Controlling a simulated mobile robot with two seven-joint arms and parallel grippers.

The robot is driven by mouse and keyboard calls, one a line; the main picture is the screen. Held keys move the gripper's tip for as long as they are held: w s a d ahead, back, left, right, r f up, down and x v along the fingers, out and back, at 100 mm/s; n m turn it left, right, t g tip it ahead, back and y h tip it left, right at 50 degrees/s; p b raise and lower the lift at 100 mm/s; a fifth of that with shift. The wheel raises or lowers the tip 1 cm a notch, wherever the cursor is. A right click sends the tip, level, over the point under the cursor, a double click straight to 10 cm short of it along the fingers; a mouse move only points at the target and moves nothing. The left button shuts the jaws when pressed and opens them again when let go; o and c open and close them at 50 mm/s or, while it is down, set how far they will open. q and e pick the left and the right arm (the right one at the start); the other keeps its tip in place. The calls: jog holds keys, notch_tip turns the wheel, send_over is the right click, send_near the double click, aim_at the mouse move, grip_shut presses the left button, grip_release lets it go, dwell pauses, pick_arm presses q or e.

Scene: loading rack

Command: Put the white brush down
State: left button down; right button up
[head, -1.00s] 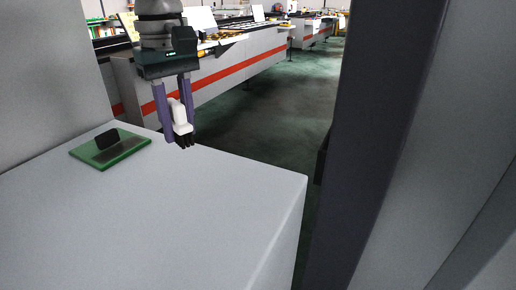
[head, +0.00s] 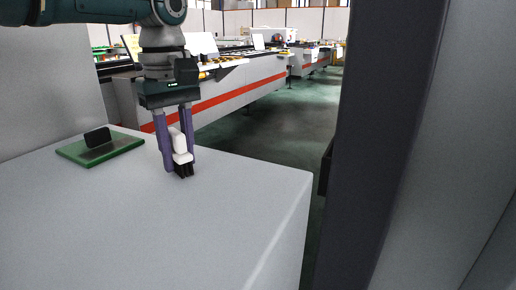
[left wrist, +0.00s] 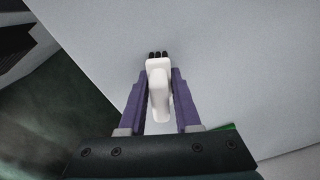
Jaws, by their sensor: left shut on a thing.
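The white brush (head: 181,147) is between the two purple fingers of my left gripper (head: 179,150), with its dark bristles pointing down. The gripper is shut on it over the grey surface (head: 220,215), near the far edge. The bristles look close to the surface; I cannot tell whether they touch it. In the left wrist view the brush (left wrist: 158,88) sits between the fingers (left wrist: 159,98), its dark bristles toward the top. My right gripper is not in view.
A green board (head: 101,147) with a black block (head: 98,137) on it lies at the left of the surface. A dark upright post (head: 375,150) stands on the right. The surface's front and middle are clear. Grey machines with a red stripe (head: 245,86) stand beyond.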

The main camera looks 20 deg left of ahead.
aim_at(175, 131)
pick_arm(q)
jog(key=shift+f, duration=0.2)
jog(key=c, duration=0.6)
grip_release()
jog(key=shift+r, duration=0.1)
notch_tip(175, 131, up, 12)
jog(key=shift+r+p, duration=0.1)
jog(key=shift+p, duration=0.8)
